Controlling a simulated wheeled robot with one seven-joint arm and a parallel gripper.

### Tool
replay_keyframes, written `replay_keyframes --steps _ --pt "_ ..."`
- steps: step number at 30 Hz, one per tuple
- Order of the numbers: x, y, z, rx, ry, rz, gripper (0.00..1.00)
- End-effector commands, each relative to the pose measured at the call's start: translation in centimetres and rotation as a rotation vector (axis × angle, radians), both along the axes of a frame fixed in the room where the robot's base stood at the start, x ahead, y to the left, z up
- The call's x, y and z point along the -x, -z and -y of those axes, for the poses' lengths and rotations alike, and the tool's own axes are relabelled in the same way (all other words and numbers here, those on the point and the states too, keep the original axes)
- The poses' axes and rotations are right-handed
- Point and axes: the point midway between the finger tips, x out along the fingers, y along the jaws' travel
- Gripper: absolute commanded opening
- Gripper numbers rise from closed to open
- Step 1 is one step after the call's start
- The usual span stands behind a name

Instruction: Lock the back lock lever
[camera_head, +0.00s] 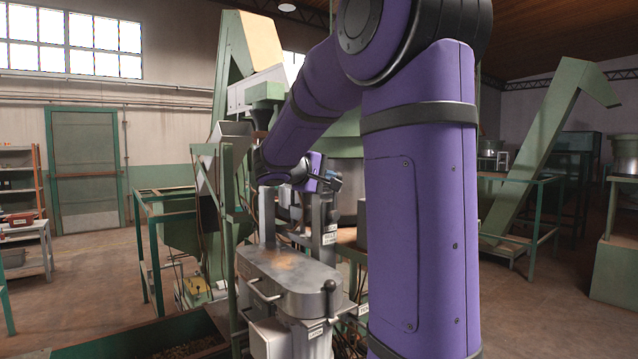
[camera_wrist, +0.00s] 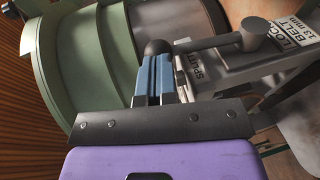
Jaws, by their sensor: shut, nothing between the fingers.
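The back lock lever (camera_wrist: 210,43) shows in the wrist view as a grey rod running left from a round pivot to a dark ball knob (camera_wrist: 158,47). It sits by a grey metal bracket with a white label (camera_wrist: 290,32) reading "LOCK" and "BELT 13 mm". My gripper (camera_wrist: 158,60) has its blue fingers together, with nothing between them. The fingertips are right at the knob in the picture; I cannot tell whether they touch it. In the head view my gripper (camera_head: 328,182) is above the back of the grey machine, and the lever is too small to make out.
A grey machine lid (camera_head: 290,275) stands in front, with a front lever (camera_head: 331,300) with a black knob at its right. A green bin (camera_head: 140,345) is at lower left. A pale green round bowl (camera_wrist: 90,50) lies left of the fingers. Open floor is at right.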

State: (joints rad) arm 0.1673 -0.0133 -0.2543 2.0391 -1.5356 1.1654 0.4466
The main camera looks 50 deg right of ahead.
Motion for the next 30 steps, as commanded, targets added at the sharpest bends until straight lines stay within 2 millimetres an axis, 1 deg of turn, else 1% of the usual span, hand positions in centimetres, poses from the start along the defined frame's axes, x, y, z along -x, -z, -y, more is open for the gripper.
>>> replay_keyframes --steps 3,12,21,30 --pt "0.3 -0.4 1.2 -0.099 0.003 0.029 0.00" --pt "0.8 -0.3 3.4 -0.298 0.002 0.074 0.00" --pt "1.1 -0.1 4.4 -0.291 0.001 0.068 0.00" --pt "1.2 -0.1 4.6 -0.289 0.003 0.067 0.00"
